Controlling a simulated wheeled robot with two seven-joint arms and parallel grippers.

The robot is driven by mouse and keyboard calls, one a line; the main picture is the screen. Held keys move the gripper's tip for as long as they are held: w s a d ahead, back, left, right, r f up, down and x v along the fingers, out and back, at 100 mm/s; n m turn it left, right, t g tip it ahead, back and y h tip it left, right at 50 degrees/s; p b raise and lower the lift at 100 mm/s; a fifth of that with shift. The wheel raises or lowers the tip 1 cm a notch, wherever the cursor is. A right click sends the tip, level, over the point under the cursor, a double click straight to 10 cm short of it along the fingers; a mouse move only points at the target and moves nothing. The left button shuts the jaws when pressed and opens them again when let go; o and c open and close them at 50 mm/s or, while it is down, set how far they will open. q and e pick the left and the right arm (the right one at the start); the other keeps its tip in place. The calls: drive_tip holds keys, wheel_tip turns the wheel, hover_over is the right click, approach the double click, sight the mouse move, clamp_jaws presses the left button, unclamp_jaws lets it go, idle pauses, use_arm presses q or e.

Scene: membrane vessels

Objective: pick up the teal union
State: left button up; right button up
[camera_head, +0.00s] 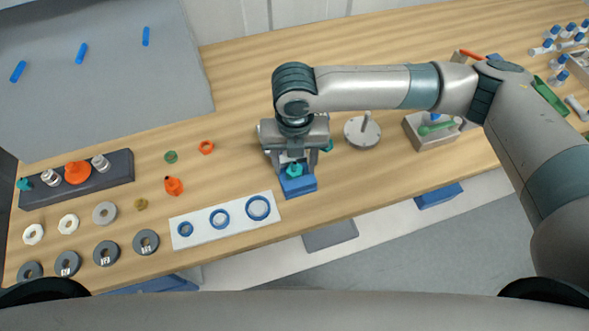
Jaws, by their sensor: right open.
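A small teal fitting, which looks like the teal union (294,170), sits upright on a blue block (300,186) near the front edge of the table. My right gripper (294,161) points down over it, open, with one finger on each side of the teal piece. I cannot tell whether the fingers touch it. The gripper body hides what lies behind. Another teal piece (24,184) stands at the left end of the dark rack, and a bit of teal (329,146) shows right of the gripper. My left gripper is not in view.
A white board with blue rings (202,228) lies left of the block. The dark rack (112,173), several grey discs (105,253) and orange parts (173,186) are farther left. A grey disc with a post (362,131) and a tray (414,138) stand to the right.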

sight(300, 170)
drive_tip(key=c, duration=1.1)
drive_tip(key=shift+r, duration=0.1)
drive_tip(key=shift+r+b, duration=0.35)
drive_tip(key=shift+r, duration=0.2)
drive_tip(key=r, duration=0.1)
drive_tip(key=d+r+b, duration=0.1)
drive_tip(key=r, duration=0.1)
drive_tip(key=shift+d+r+b, duration=0.1)
drive_tip(key=shift+b, duration=0.2)
drive_tip(key=s+d+r+b, duration=0.1)
drive_tip(key=d+r, duration=0.1)
drive_tip(key=d, duration=0.1)
drive_tip(key=d+r, duration=0.2)
drive_tip(key=d, duration=0.1)
drive_tip(key=s+d+r+b, duration=0.1)
drive_tip(key=d+r, duration=0.1)
drive_tip(key=d, duration=0.2)
drive_tip(key=shift+s+d+r+b, duration=0.1)
drive_tip(key=shift+s+r+b, duration=0.2)
